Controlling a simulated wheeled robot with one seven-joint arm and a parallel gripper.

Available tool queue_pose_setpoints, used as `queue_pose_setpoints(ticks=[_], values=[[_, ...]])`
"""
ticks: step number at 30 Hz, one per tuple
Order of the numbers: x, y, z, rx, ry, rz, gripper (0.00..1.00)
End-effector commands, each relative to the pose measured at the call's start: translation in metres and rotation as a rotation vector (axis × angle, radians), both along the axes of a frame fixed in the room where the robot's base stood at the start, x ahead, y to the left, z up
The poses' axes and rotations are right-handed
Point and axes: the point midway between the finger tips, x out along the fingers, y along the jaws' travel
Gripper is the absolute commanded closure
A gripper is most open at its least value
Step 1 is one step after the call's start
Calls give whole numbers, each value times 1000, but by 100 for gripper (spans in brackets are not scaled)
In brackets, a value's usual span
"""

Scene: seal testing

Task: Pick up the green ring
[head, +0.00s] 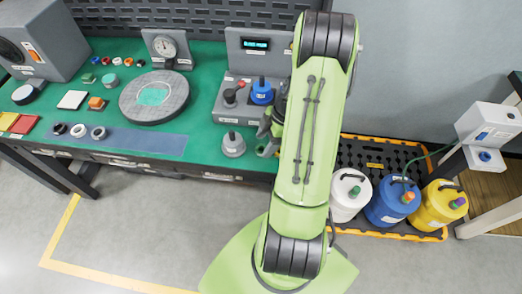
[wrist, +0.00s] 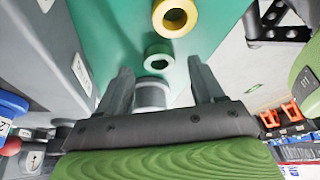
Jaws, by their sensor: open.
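The green ring (wrist: 158,56) lies flat on the green bench top in the wrist view, just beyond my fingertips. In the head view a small part of a green piece (head: 262,151) shows beside my arm near the bench's front edge; it looks like the same ring. My gripper (wrist: 160,68) is open, its fingers spread and apart from the ring. A grey-white cylindrical piece (wrist: 151,93) shows between the fingers, nearer than the green ring. I cannot tell if the fingers touch it. In the head view my arm hides most of this area.
A yellow ring (wrist: 175,17) lies beyond the green one. A grey fixture (head: 237,113) with a blue-topped piece (head: 262,92) stands left of my gripper, and a grey knobbed weight (head: 233,146) in front of it. White, blue and yellow containers (head: 392,205) stand right of my arm.

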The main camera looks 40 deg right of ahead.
Motion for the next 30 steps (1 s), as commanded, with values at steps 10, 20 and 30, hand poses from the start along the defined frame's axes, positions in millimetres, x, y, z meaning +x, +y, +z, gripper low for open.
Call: queue_pose_setpoints(ticks=[10, 20, 30], values=[[4, 6, -18, -1, 0, 0, 33], [4, 6, -17, -1, 0, 0, 83], [4, 5, -8, -4, -2, -2, 92]])
